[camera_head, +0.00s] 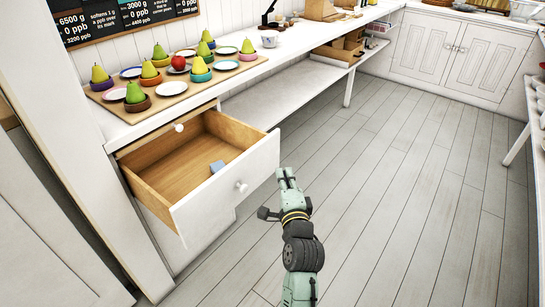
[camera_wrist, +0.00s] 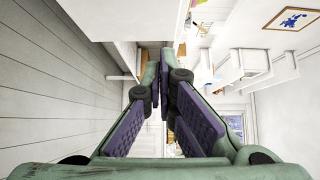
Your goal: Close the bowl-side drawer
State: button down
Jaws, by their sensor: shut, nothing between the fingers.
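A wooden drawer with a white front (camera_head: 225,195) stands pulled out from under the white counter, at the left of the head view. Several small coloured bowls (camera_head: 137,103) holding pears stand on the counter above. My gripper (camera_head: 287,172) is shut and empty, to the right of the drawer front in the picture and apart from its knob. Its fingers also show in the wrist view (camera_wrist: 165,60), with the tips together. I cannot surely identify the drawer in the wrist view.
White plates and a red apple (camera_head: 178,64) share the wooden board on the counter. A counter leg (camera_head: 348,88) stands further back. The grey plank floor (camera_head: 400,180) to the right is clear.

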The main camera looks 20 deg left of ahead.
send_near(268, 146)
jog(key=w+d, duration=0.2)
jog(key=w, duration=0.1)
jog(key=shift+w+a+r+p, duration=0.1)
jog(key=shift+w+a+p, duration=0.15)
jog(key=shift+a, duration=0.4)
jog(key=shift+w+a+p, duration=0.15)
jog(key=shift+a+p, duration=0.2)
jog(key=shift+a, duration=0.3)
jog(key=shift+w+a+r+p, duration=0.1)
jog(key=shift+w+a+p, duration=0.2)
jog(key=shift+a, duration=0.35)
jog(key=shift+a, duration=0.1)
